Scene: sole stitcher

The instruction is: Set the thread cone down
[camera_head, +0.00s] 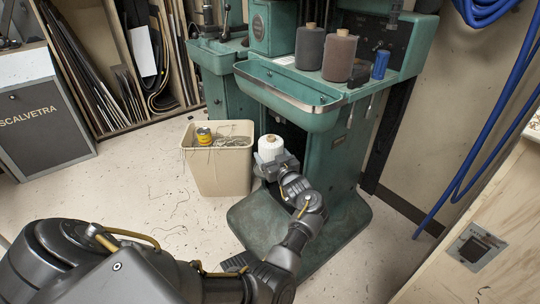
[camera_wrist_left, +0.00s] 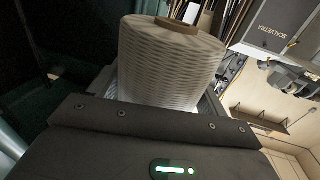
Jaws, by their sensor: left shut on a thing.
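A white thread cone (camera_head: 270,147) with a tan core shows at the end of my left arm in the head view. My left gripper (camera_head: 277,165) is shut on it. In the left wrist view the thread cone (camera_wrist_left: 172,62) stands up large between the fingers, and the wrist housing covers its lower part. In the head view the cone is in front of the green machine's column and just right of the beige bin. I cannot tell whether its base touches anything. My right gripper is not in view.
The beige bin (camera_head: 219,170) holds thread scraps and a yellow spool (camera_head: 204,136). The green machine (camera_head: 345,150) carries a brown cone (camera_head: 340,56) and a grey cone (camera_head: 309,47) on its shelf. Blue hoses (camera_head: 500,130) hang at right. Floor at left is mostly clear.

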